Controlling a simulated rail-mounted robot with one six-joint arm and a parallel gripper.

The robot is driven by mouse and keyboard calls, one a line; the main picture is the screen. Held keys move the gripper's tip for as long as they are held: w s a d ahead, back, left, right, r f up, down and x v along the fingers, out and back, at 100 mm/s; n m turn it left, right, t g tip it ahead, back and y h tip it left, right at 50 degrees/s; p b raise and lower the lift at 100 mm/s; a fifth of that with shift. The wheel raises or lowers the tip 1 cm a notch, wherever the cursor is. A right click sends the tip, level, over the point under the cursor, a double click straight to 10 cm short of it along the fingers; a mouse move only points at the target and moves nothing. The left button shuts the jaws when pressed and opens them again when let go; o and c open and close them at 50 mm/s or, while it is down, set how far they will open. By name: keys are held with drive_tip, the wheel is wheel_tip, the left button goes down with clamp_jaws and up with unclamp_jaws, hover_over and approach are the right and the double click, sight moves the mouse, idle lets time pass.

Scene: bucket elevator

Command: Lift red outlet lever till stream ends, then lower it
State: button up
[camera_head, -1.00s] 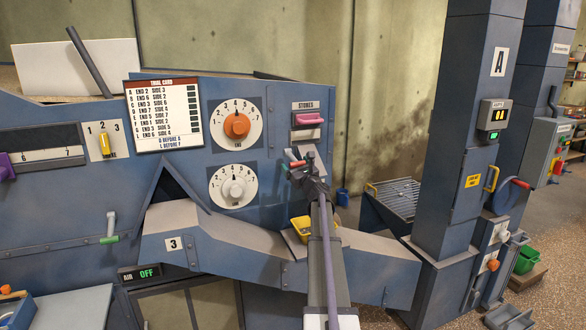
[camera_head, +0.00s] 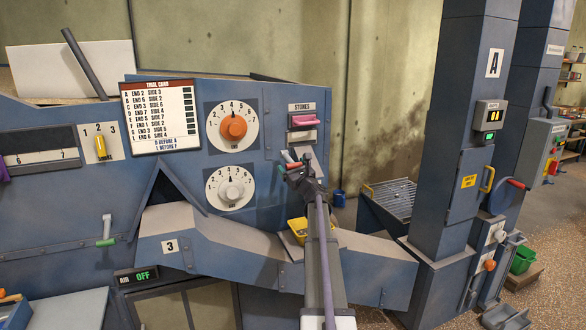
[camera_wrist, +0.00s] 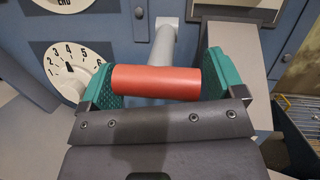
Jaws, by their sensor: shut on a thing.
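The red outlet lever (camera_wrist: 157,81) shows in the wrist view as a red cylindrical grip on a grey stem. My gripper (camera_wrist: 158,84) is shut on it, with one green pad at each end of the grip. In the head view my gripper (camera_head: 293,170) is at the sloped grey outlet below the STONES label, and a small part of the red lever (camera_head: 295,165) shows. A yellow tub (camera_head: 299,230) stands below the outlet, partly behind my arm. I cannot make out a stream; my arm and gripper cover much of that spot.
The END dial (camera_head: 233,127) and a lower white-knobbed dial (camera_head: 231,189) are to the left. A sloped blue duct (camera_head: 225,245) runs below. Blue column A (camera_head: 480,100) stands at the right.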

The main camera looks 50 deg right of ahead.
drive_tip(key=shift+w, duration=0.15)
drive_tip(key=o, duration=0.9)
drive_tip(key=shift+c, duration=0.2)
drive_tip(key=shift+o, duration=0.8)
drive_tip(key=shift+w+f, duration=0.15)
drive_tip(key=shift+w, duration=0.1)
drive_tip(key=shift+s, duration=0.3)
drive_tip(key=b+v, duration=0.2)
drive_tip(key=v, duration=0.8)
drive_tip(key=shift+s+b, duration=0.2)
drive_tip(key=shift+b, duration=0.2)
drive_tip(key=shift+a, duration=0.15)
